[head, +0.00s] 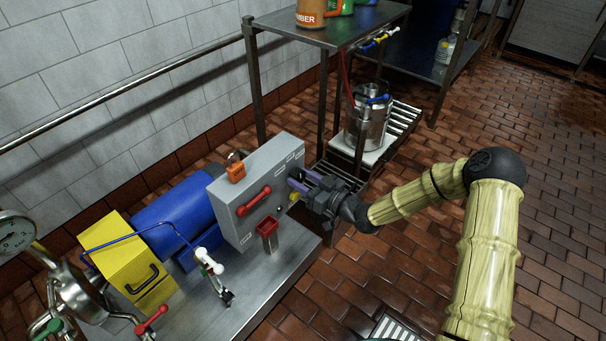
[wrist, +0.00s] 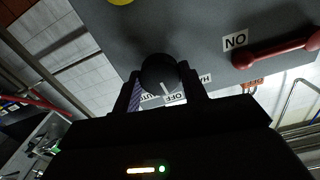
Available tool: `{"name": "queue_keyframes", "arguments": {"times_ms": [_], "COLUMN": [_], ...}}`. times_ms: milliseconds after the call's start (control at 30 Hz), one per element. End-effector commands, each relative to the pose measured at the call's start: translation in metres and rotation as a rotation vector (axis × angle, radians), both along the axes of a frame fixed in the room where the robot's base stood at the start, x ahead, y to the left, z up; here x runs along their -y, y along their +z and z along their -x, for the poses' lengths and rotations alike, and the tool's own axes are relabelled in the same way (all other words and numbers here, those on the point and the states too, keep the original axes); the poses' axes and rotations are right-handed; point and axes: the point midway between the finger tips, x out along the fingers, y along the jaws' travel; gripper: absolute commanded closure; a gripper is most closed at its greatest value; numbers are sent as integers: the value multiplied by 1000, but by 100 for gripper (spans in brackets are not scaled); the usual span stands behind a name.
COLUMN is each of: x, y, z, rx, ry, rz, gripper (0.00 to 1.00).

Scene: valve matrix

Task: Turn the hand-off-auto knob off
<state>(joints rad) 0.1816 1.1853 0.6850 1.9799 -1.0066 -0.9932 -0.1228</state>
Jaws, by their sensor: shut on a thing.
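The black round knob (wrist: 158,70) sits on the side face of the grey control box (head: 232,208). In the wrist view its white pointer line is directed at the OFF label (wrist: 175,98), with partly hidden HAND and AUTO labels to either side. My gripper (head: 296,180) reaches the box from the right in the head view. Its purple fingers stand on both sides of the knob and are shut on it. In the head view the fingers hide the knob.
The box also carries a red handle (head: 254,201), an orange padlock (head: 236,170), a red holder (head: 267,228) and a yellow button (head: 293,197). A blue motor (head: 170,215) lies behind it. A shelf table (head: 330,32) stands behind; open tiled floor lies right.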

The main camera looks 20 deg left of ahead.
Motion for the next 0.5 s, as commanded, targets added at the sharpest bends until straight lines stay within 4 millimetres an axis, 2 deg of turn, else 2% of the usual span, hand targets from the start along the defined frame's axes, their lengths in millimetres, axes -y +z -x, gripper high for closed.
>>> {"name": "queue_keyframes", "arguments": {"times_ms": [500], "x": [1], "y": [-3], "z": [1], "rx": [-80], "ry": [0], "rz": [-28], "gripper": [80]}}
